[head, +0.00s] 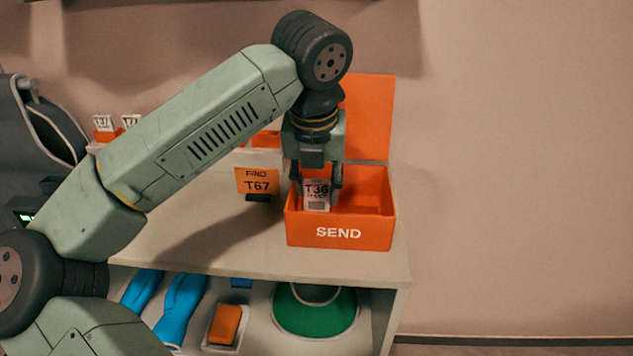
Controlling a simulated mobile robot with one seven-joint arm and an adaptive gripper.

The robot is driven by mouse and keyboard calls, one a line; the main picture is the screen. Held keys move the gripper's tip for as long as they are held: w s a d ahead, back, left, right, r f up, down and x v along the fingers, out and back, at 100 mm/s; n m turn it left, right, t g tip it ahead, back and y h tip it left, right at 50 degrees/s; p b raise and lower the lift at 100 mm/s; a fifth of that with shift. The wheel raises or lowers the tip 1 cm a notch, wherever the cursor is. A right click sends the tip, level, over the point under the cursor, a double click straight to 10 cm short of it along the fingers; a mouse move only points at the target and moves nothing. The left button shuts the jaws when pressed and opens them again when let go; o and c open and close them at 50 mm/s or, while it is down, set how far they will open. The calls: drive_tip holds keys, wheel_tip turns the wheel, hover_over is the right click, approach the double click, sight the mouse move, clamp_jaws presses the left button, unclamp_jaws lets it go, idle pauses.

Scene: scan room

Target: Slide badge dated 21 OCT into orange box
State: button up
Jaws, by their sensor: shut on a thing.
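A white badge (316,203) marked T36 is held upright between the fingers of my gripper (317,184). A smaller line under T36 is too small to read with certainty. The badge and fingertips are at the left part of the open orange box (338,235), which is marked SEND on its front. The badge's lower end shows above the box's front wall. I cannot tell whether it touches the box. The box's orange lid (369,115) stands raised at the back.
An orange sign (257,181) reading FIND T67 stands left of the box. White badges (103,123) stand in an orange holder at the far left, partly behind my arm. The lower shelf holds blue gloves (181,307), an orange sponge-like block (225,324) and a green item (315,312).

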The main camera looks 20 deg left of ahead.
drive_tip(key=shift+f, duration=0.1)
drive_tip(key=o, duration=1.1)
